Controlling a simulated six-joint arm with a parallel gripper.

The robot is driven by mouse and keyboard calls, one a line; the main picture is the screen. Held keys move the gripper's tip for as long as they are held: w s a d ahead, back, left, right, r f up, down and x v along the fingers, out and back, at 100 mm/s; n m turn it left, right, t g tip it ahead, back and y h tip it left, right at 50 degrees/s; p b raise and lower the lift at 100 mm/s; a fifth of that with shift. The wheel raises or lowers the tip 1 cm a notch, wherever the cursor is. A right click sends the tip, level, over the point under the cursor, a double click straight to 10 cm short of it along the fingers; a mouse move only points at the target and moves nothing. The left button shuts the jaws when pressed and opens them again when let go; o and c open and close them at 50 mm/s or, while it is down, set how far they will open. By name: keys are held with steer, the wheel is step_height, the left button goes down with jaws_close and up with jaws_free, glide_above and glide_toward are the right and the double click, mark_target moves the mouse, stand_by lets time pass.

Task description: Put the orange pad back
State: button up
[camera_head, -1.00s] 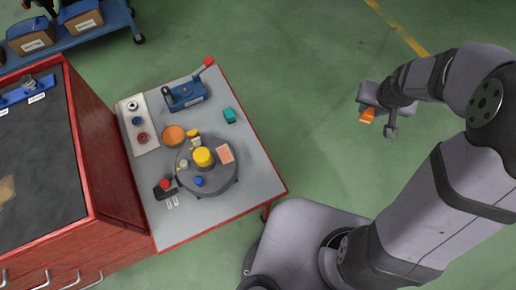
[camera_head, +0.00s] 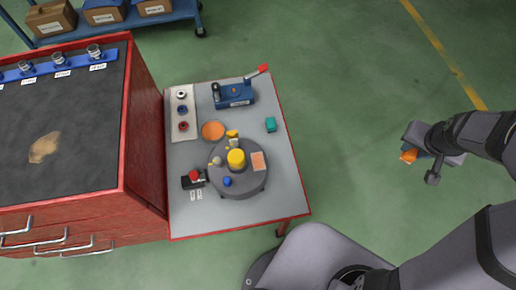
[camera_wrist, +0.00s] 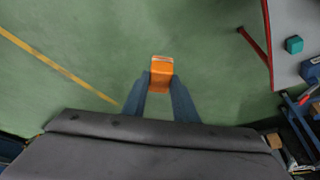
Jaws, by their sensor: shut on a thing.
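The orange pad (camera_wrist: 161,74) is a small block held between the two fingers of my gripper (camera_wrist: 161,88) in the wrist view. In the head view the orange pad (camera_head: 409,155) shows at the tip of my gripper (camera_head: 413,150), over the open green floor, well to the right of the grey table (camera_head: 285,190). My gripper is shut on it. On the table are a dark round turntable (camera_head: 240,187), a flat orange disc (camera_head: 213,131) beside it, and a flat pale-orange rectangle (camera_head: 259,161) on its right side.
The turntable carries a yellow cylinder (camera_head: 236,158) and a blue knob (camera_head: 227,182). A blue press (camera_head: 235,94) with a red-tipped lever and a teal block (camera_head: 270,124) stand on the table. A red cabinet (camera_head: 146,130) adjoins at left. Floor between table and gripper is clear.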

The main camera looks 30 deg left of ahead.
steer(key=w+a+f+n+y+b, duration=0.1)
steer(key=a+f+n+b, duration=0.15)
steer(key=a, duration=0.55)
steer(key=w+a+f+n+b, duration=0.15)
steer(key=a+b, duration=0.25)
steer(key=a, duration=0.4)
steer(key=w+a+f+n+y+b, duration=0.1)
steer(key=w+a+f+b, duration=0.15)
steer(key=a, duration=0.55)
steer(key=s+a+f+n+b, duration=0.1)
steer(key=s+a+f+b, duration=0.2)
steer(key=a, duration=0.6)
steer(key=s+a+f+n+g+y+b, duration=0.1)
steer(key=s+a+n+b, duration=0.1)
steer(key=s+a, duration=0.45)
steer(key=s+a+f+n+b, duration=0.1)
steer(key=s+a+f+b, duration=0.15)
steer(key=a, duration=0.75)
steer(key=shift+s+f+b, duration=0.2)
steer(key=shift+f+b, duration=0.7)
steer(key=shift+f, duration=3.8)
steer(key=shift+f, duration=0.2)
steer(key=o, duration=1)
steer(key=shift+o, duration=0.2)
steer(key=shift+r, duration=0.1)
